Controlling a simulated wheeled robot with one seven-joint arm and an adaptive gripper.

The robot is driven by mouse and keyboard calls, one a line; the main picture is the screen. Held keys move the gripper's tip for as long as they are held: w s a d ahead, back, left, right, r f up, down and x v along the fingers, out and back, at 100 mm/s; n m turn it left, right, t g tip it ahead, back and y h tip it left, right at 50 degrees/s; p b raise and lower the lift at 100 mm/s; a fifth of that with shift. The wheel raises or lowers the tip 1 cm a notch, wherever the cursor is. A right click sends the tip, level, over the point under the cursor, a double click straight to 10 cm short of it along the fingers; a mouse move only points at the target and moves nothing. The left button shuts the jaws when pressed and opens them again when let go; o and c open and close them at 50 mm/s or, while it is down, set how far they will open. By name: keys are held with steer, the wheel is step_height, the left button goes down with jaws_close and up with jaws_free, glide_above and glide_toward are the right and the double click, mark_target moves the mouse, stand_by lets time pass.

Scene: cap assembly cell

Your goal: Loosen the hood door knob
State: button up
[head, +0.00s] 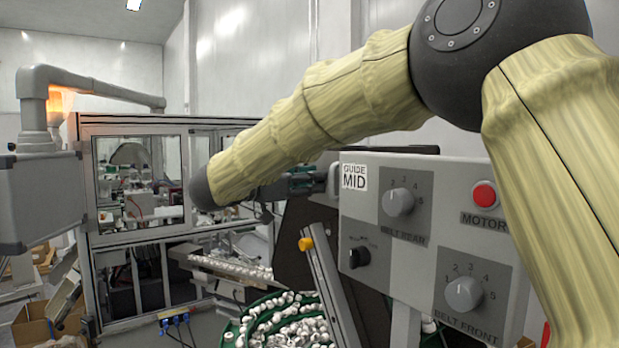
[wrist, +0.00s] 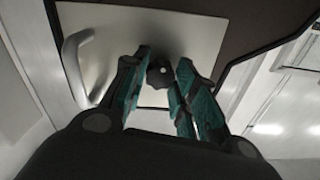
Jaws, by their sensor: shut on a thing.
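A curved metal handle (wrist: 76,66) is on the door to the left of the knob. In the head view, my gripper (head: 292,184) reaches in behind the control box; its fingertips and the hood door knob are hidden there.
The grey control box (head: 350,225) with belt dials (head: 398,202) and a red motor button (head: 485,194) stands close in front of my gripper. Below is a green bowl of white caps (head: 285,322). A yellow-ended rail (head: 306,243) rises beside it. A glazed machine cabinet (head: 140,180) stands behind.

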steer(key=shift+f, duration=0.25)
steer(key=o, duration=1.1)
steer(key=shift+s+r, duration=0.1)
steer(key=shift+c, duration=0.2)
steer(key=shift+r, duration=0.1)
steer(key=v, duration=1.2)
